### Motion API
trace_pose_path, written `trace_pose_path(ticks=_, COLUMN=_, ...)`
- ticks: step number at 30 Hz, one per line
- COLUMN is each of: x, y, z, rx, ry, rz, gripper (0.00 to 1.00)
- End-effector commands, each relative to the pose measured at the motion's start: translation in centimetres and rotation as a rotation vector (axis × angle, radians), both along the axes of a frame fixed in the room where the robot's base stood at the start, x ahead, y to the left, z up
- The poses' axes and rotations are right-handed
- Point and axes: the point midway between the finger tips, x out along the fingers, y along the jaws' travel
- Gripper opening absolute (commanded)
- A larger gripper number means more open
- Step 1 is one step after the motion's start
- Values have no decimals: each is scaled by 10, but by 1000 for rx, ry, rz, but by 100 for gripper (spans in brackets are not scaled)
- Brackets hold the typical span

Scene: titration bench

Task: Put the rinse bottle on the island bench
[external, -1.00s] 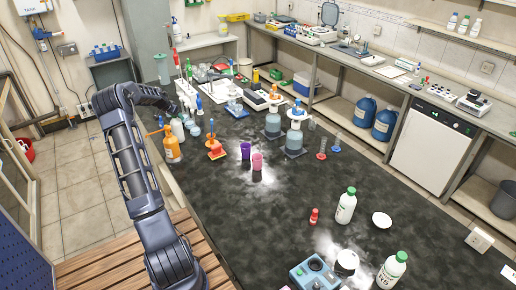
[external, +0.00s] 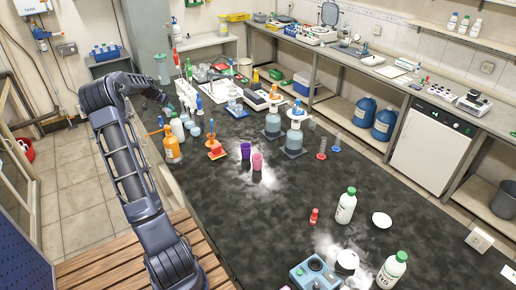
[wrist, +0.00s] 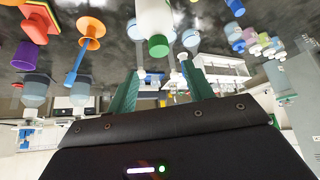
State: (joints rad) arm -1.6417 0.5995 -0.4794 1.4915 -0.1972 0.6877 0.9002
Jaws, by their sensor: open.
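No label singles out the rinse bottle. An orange bottle with a side spout (external: 172,152) stands upright at the left edge of the dark island bench (external: 235,215). A white bottle with a green cap (external: 177,128) stands just behind it. The wrist view is upside down and shows a white bottle with a green cap (wrist: 155,22) in front of my gripper, roughly centred between the fingers. My gripper (wrist: 161,90) is open, with green fingers and nothing seen between them. In the external view, my gripper is small and partly hidden behind my wrist, near the bench's left edge.
Beakers and a rack crowd the bench near my gripper. Other white bottles (external: 346,206) and a blue device (external: 314,274) stand nearer the front. The dark surface between is mostly clear.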

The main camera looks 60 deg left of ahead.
Motion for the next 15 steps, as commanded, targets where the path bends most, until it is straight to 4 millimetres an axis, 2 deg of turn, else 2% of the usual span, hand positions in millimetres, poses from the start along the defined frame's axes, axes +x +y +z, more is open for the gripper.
trace_pose_path(ticks=4, x=-5, y=-3, z=8, rx=-1, ry=1, rz=-1, gripper=52)
trace_pose_path(ticks=11, x=-5, y=-4, z=10, rx=-1, ry=1, rz=-1, gripper=52)
trace_pose_path(ticks=15, x=4, y=-11, z=14, rx=-1, ry=5, rz=-11, gripper=52)
